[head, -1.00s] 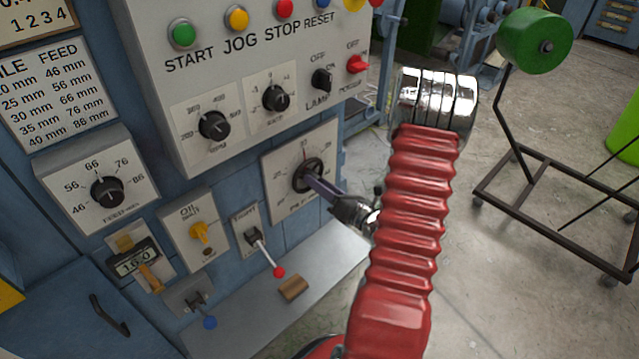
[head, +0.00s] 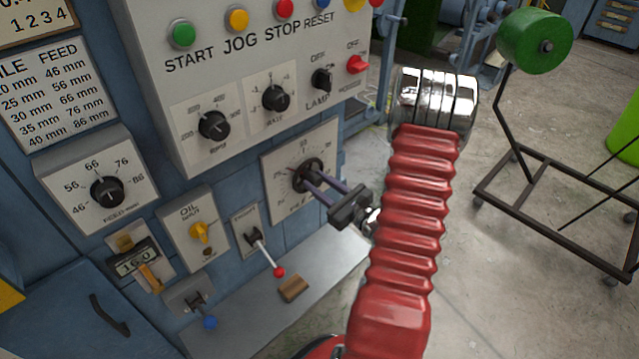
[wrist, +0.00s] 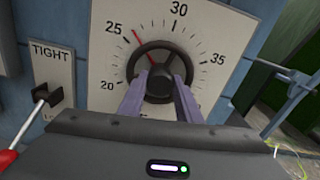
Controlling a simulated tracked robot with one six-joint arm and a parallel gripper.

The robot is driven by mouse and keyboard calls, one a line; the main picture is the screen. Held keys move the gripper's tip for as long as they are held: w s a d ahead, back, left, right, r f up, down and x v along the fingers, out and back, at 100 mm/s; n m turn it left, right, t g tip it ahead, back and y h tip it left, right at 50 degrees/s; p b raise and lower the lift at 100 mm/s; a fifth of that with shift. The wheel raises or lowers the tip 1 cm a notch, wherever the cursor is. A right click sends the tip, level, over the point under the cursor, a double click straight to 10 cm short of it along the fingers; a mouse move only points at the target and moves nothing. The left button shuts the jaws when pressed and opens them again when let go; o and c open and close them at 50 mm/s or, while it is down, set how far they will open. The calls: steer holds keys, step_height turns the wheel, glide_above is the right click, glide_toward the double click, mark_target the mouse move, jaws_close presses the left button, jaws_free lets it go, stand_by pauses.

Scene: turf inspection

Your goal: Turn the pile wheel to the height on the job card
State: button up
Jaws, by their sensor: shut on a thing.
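The pile wheel (wrist: 140,64) is a dark round handwheel on a white dial plate (wrist: 212,32), numbered 20 to 35 in the wrist view. Its red pointer stands between 25 and 30, a little past the 25. My gripper (wrist: 158,84) is shut on the wheel's middle, one finger on each side. In the head view my gripper (head: 310,177) reaches the pile wheel (head: 316,164) from the lower right. A card (head: 38,14) at the top left is cut off by the frame; a pile and feed table (head: 52,95) hangs below it.
The tight lever (head: 264,255) with a red ball slopes down left of the dial. Above are the button panel (head: 250,60) and black knobs. A brown block (head: 293,289) lies on the ledge (head: 330,262). A wheeled stand (head: 560,210) is on the right; floor between is clear.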

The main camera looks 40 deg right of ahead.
steer(key=shift+f+n, duration=0.1)
steer(key=shift+n, duration=1.1)
steer(key=o, duration=1.1)
steer(key=shift+s, duration=0.1)
steer(key=s, duration=1.3)
steer(key=shift+s+d, duration=0.2)
steer(key=shift+s, duration=0.15)
